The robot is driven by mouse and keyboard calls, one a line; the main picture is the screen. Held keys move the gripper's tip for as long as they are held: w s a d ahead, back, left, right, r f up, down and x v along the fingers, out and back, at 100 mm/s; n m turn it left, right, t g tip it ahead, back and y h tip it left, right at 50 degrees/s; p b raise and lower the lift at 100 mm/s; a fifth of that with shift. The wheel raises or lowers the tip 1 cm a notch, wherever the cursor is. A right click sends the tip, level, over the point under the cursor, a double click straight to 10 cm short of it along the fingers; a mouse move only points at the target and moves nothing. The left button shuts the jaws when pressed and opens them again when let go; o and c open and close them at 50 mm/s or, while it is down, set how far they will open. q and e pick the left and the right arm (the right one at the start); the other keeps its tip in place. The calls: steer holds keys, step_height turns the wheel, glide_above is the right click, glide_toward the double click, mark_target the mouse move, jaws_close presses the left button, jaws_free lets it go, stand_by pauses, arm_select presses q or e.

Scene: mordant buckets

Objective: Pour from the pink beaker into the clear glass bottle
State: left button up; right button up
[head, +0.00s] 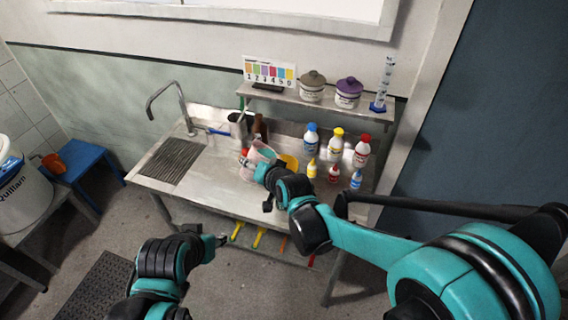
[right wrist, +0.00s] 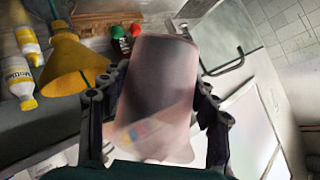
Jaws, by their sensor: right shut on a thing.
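The pink beaker (right wrist: 165,85) fills the middle of the right wrist view, between the two fingers of my right gripper (right wrist: 160,110), which is shut on it. A blurred patch with yellow and blue marks shows low on the beaker. In the head view the pink beaker (head: 262,151) is above the steel counter, partly hidden by my right gripper (head: 264,168). I cannot clearly make out the clear glass bottle; a pale see-through shape shows just left of the gripper. My left gripper (head: 221,240) is in front of the counter, apart from everything; its jaws are too small to read.
A yellow funnel (right wrist: 72,66) is beside the beaker, with white bottles (head: 311,135) at the counter's right. A tap (head: 168,98) and drainboard (head: 172,160) are on the left. A shelf (head: 320,101) with lidded pots and a cylinder (head: 383,85) overhangs the back.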

steer(key=shift+w+d+f+m+y, duration=0.1)
steer(key=shift+d+f+m+y, duration=0.1)
steer(key=shift+m+y, duration=0.3)
stand_by(1.8)
steer(key=shift+a+f+m+g+y, duration=0.1)
steer(key=shift+f+m+g+y, duration=0.15)
steer(key=shift+m+g+y, duration=0.2)
stand_by(2.2)
steer(key=shift+r+m+y, duration=0.25)
steer(key=shift+r+m, duration=0.05)
steer(key=shift+m, duration=0.05)
stand_by(1.3)
steer(key=shift+a+f+b, duration=0.1)
steer(key=shift+f+b, duration=0.25)
steer(key=shift+f, duration=0.05)
steer(key=shift+r+n+h, duration=0.3)
steer(key=shift+n+h, duration=0.4)
steer(key=shift+n, duration=0.1)
steer(key=shift+r+t, duration=0.1)
steer(key=shift+t, duration=0.15)
steer(key=shift+n+h+p, duration=0.3)
